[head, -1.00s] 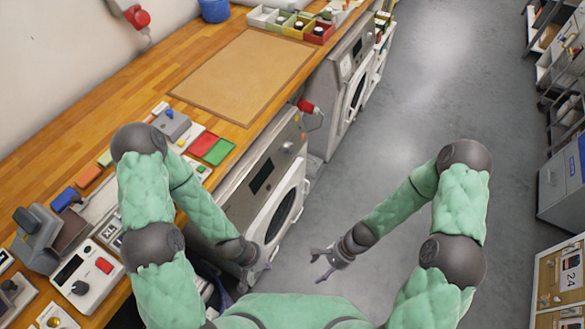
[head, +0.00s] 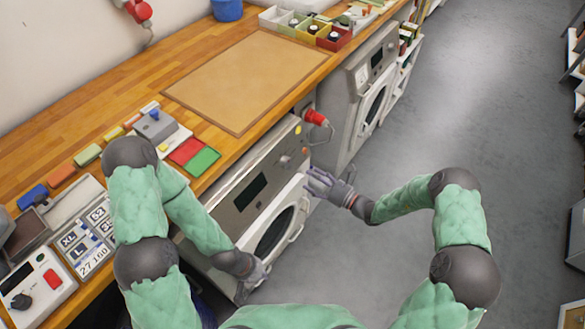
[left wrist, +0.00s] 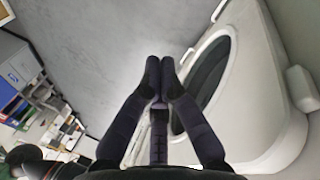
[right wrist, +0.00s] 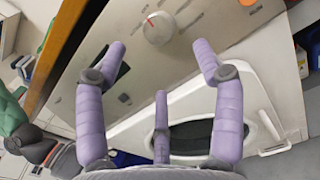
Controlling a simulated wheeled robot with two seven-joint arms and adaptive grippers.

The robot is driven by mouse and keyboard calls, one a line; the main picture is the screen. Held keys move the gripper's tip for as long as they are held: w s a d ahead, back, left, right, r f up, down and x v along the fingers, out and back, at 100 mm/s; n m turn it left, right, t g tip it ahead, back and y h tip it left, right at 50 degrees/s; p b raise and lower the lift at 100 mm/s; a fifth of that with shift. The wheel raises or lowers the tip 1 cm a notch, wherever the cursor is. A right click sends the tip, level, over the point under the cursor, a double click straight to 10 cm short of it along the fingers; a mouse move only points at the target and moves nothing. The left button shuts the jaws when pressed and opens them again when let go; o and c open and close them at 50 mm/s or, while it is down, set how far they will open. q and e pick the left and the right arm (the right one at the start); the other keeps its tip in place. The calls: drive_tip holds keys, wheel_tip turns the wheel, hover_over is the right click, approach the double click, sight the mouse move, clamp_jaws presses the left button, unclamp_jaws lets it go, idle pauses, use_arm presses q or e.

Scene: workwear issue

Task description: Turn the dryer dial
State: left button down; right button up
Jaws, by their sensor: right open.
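The dryer (head: 232,205) is a grey-and-white machine under the counter, with a dark display and a round door. Its dial (right wrist: 158,28) is a round pale knob with a small red mark, on the front panel; it also shows in the head view (head: 285,161). My right gripper (right wrist: 160,50) is open and empty. In the right wrist view its fingertips are spread to either side below the dial, apart from it. My left gripper (left wrist: 160,66) has its fingertips together with nothing between them, low beside the dryer door (left wrist: 207,75).
A red plug (head: 315,118) sticks out near the dryer's far top corner. A second machine (head: 365,95) stands beyond it. The wooden counter (head: 140,90) carries a brown mat, small devices and trays.

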sight(290, 165)
drive_tip(key=b+x, duration=0.2)
drive_tip(key=x, duration=0.7)
drive_tip(key=shift+s, duration=0.1)
drive_tip(key=c, duration=1.1)
